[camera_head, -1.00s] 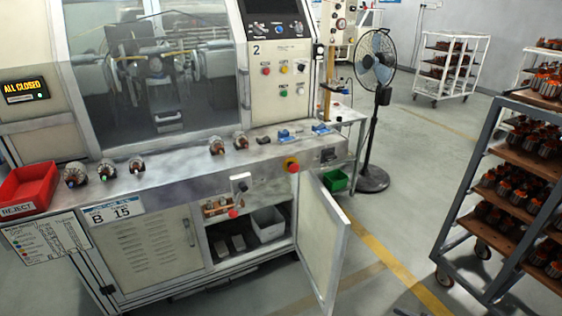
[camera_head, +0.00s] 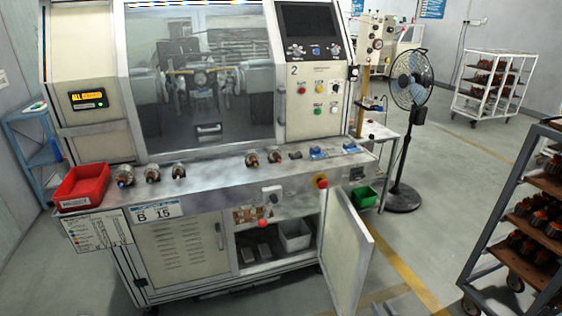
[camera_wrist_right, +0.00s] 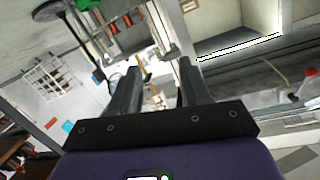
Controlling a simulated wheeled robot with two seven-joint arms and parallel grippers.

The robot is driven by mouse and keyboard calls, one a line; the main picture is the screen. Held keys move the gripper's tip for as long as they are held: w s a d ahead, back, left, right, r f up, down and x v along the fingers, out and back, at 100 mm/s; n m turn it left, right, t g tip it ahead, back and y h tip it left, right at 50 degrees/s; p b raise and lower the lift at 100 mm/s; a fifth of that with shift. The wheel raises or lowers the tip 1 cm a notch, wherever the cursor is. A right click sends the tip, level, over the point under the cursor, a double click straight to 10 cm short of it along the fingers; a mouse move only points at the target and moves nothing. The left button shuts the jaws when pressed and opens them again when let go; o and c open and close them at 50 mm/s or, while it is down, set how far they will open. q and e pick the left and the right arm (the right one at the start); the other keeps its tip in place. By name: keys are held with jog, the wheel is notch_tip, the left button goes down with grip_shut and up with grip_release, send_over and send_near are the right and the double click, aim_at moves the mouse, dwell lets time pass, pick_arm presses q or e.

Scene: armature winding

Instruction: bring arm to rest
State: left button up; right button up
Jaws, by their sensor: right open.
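My right gripper (camera_wrist_right: 158,68) shows in the wrist view. Its two dark fingers stand apart with nothing between them, so it is open and empty. In the head view, a grey shape low at the bottom edge may be part of my right arm; its jaws cannot be made out there. My left gripper is not in view. The winding machine (camera_head: 100,140) stands ahead with its window shut. On its front ledge (camera_head: 215,185) lie three armatures at the left (camera_head: 152,174) and two more near the middle (camera_head: 253,160).
A red reject bin (camera_head: 82,187) sits at the ledge's left end. The machine's lower cabinet door (camera_head: 348,255) hangs open toward me. A fan (camera_head: 410,85) stands right of the machine, and a loaded rack (camera_head: 500,225) at the right edge. Floor between them is clear.

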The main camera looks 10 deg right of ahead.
jog(key=s+a+m+g+y+p, duration=0.15)
jog(key=s+a+g, duration=0.25)
jog(key=a, duration=0.9)
jog(key=s+a+g+p, duration=0.2)
jog(key=s+a+g, duration=0.25)
jog(key=a, duration=0.75)
jog(key=s+a+r+g+y, duration=0.1)
jog(key=s+a+g, duration=0.1)
jog(key=s+a, duration=0.2)
jog(key=s+a+r+n+g+p, duration=0.1)
jog(key=s+a+r+g, duration=0.1)
jog(key=s+a, duration=0.3)
jog(key=s+a+r+g+y, duration=0.1)
jog(key=s+a+r+g, duration=0.1)
jog(key=s+a, duration=0.3)
jog(key=s+g, duration=0.1)
jog(key=s, duration=0.3)
jog(key=shift+r+n+y, duration=0.25)
jog(key=shift+n+y, duration=0.1)
jog(key=shift+s+a+g, duration=0.1)
jog(key=shift+s+g, duration=0.1)
jog(key=shift+g, duration=0.05)
jog(key=shift+c, duration=0.4)
jog(key=shift+w+a, duration=0.1)
